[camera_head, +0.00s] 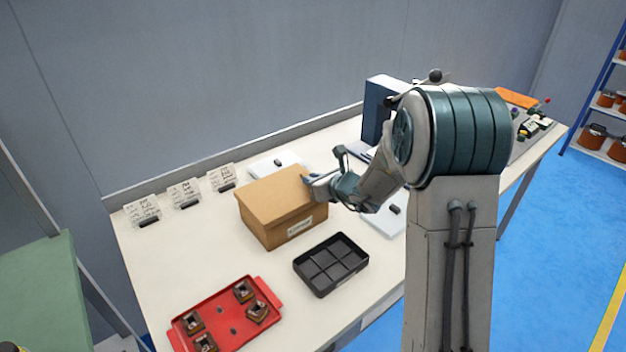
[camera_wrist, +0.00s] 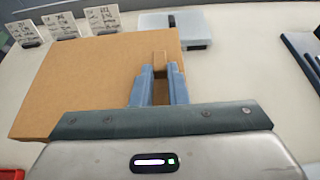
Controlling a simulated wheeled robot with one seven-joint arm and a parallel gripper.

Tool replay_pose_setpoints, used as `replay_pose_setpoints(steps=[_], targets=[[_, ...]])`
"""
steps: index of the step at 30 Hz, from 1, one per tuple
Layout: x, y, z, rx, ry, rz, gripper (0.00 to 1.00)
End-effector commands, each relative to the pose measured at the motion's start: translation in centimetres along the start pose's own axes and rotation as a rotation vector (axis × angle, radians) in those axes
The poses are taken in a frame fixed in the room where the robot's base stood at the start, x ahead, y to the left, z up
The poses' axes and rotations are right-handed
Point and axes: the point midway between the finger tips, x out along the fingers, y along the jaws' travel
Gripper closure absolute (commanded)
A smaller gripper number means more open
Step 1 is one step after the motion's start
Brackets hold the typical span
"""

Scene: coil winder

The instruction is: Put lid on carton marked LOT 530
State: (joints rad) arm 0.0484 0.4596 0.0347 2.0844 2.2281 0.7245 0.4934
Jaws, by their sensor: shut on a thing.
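A brown cardboard carton (camera_head: 285,229) stands on the white bench, with a white label (camera_head: 300,227) on its front face; the writing is too small to read. A brown lid (camera_head: 275,187) lies over its top, and its flat surface fills much of the wrist view (camera_wrist: 85,85). My gripper (camera_head: 307,180) is at the lid's right side. In the wrist view my gripper (camera_wrist: 160,85) has its blue fingers shut on a small brown upright part of the lid. Whether the lid is fully seated cannot be told.
A black divided tray (camera_head: 331,264) is in front of the carton, and a red tray (camera_head: 225,315) with several small coil parts is at the front left. Several written cards (camera_head: 184,192) stand along the back. A white box (camera_head: 278,164) lies behind the carton. A dark blue upright unit (camera_head: 377,110) stands further right.

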Motion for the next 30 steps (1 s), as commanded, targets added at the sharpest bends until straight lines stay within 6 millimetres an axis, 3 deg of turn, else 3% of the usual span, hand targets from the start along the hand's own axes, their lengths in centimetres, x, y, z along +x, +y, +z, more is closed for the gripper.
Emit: replay_pose_setpoints(steps=[30], targets=[[0.36, -0.01, -0.85, 0.0, 0.0, 0.0, 1.0]])
